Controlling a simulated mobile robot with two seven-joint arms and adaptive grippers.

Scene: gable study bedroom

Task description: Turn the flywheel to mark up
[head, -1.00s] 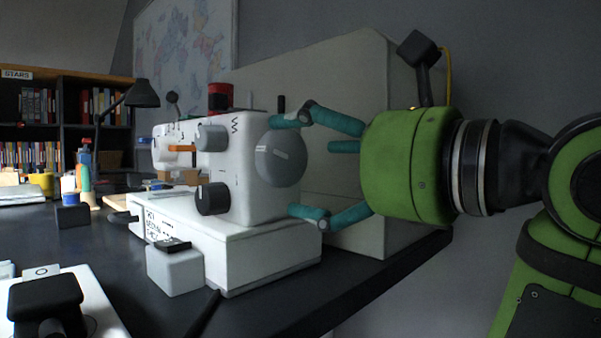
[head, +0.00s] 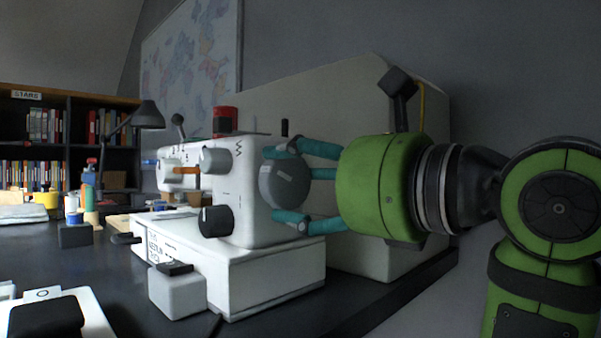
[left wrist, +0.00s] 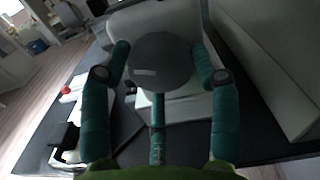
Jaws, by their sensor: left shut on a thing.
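The sewing machine (head: 248,195) is white and stands on a white base on the dark desk. Its round grey flywheel (head: 288,186) is on the end facing my left gripper (head: 281,185). The gripper's teal fingers are shut on the flywheel, one at its upper edge and one at its lower edge. In the left wrist view the fingers (left wrist: 160,52) flank the flywheel (left wrist: 165,66). A short pale mark (left wrist: 146,72) shows left of its middle, lying nearly level in that view. I cannot make out the mark in the head view. My right gripper is not in view.
A large pale case (head: 345,245) stands close behind the machine and gripper. A red spool (head: 225,121) tops the machine. A small white block with a black top (head: 178,294) stands in front. The desk edge is near; a lamp (head: 146,116) stands behind.

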